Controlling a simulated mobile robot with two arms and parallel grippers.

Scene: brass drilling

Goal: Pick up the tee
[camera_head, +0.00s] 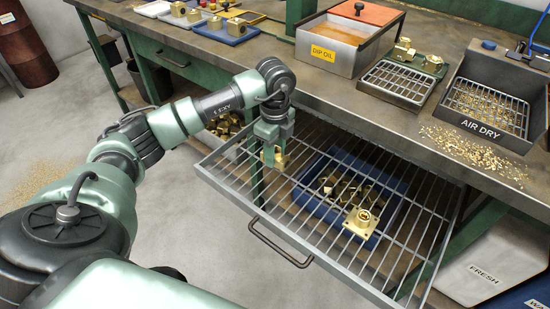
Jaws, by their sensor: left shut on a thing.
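My left gripper (272,155) points down over the left part of the pulled-out wire rack (310,200). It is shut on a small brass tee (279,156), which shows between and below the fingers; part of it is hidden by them. I cannot tell whether the tee touches the rack bars. My right gripper is not in view.
A blue tray (391,208) with brass pieces lies under the rack. On the bench stand a dip oil tank (325,58), a small draining rack (397,82) and an air dry tray (480,124). Brass chips (462,146) lie near the bench edge. A rack handle (281,245) sticks out in front.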

